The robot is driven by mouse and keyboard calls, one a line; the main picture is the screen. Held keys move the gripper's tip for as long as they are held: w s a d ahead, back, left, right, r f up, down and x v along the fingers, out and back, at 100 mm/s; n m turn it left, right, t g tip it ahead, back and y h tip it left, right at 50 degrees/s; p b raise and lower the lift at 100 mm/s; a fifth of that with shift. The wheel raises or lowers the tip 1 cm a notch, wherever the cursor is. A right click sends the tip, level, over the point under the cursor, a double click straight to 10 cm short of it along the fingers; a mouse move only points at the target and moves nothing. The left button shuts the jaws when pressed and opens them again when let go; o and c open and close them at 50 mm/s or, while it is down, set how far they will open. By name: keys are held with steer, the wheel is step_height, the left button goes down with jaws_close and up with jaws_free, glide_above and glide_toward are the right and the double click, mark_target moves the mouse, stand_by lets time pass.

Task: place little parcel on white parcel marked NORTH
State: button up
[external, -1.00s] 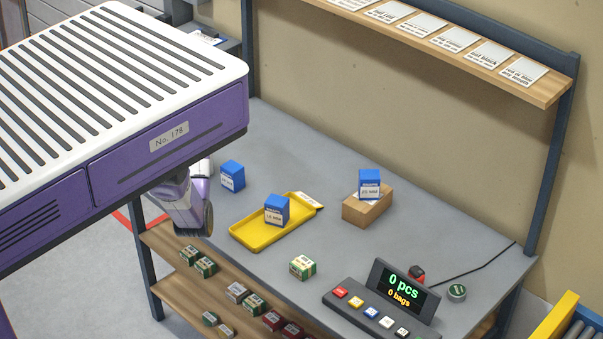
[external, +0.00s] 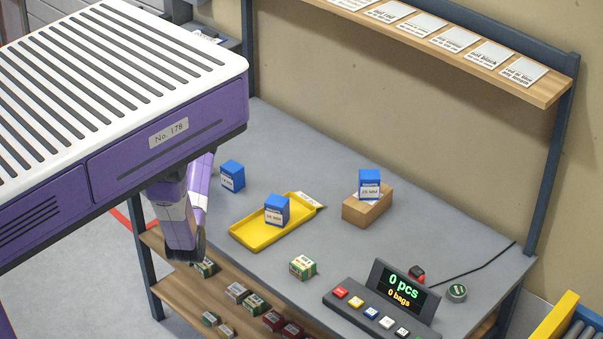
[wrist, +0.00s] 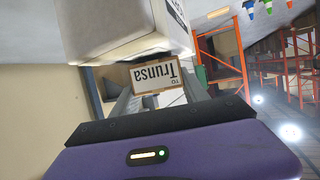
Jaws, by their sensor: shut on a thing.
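In the wrist view my gripper (wrist: 158,92) is shut on a little brown parcel (wrist: 159,90), whose white label reads "TO Trunsa" upside down. A grey finger shows at each side of it. A large white parcel (wrist: 120,34) fills the top of the wrist view, right against the little parcel in the picture. Whether they touch I cannot tell. A printed label shows at its right edge, but its marking cannot be read. In the external view the end of my arm (external: 181,222) hangs at the bench's left front edge; the parcels cannot be made out there.
The grey bench (external: 345,248) holds blue boxes, a yellow tray (external: 250,238), a brown carton (external: 378,207) and a button panel with a display (external: 403,285). Small boxes lie on the wooden shelf below (external: 180,290). Orange racking (wrist: 245,25) stands at right in the wrist view.

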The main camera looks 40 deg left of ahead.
steer(key=shift+f, duration=0.25)
steer(key=shift+f, duration=0.15)
steer(key=o, duration=1.4)
steer(key=shift+r, duration=0.3)
steer(key=b+v, duration=0.1)
steer(key=v, duration=1.1)
steer(key=shift+f, duration=0.15)
steer(key=shift+d, duration=0.1)
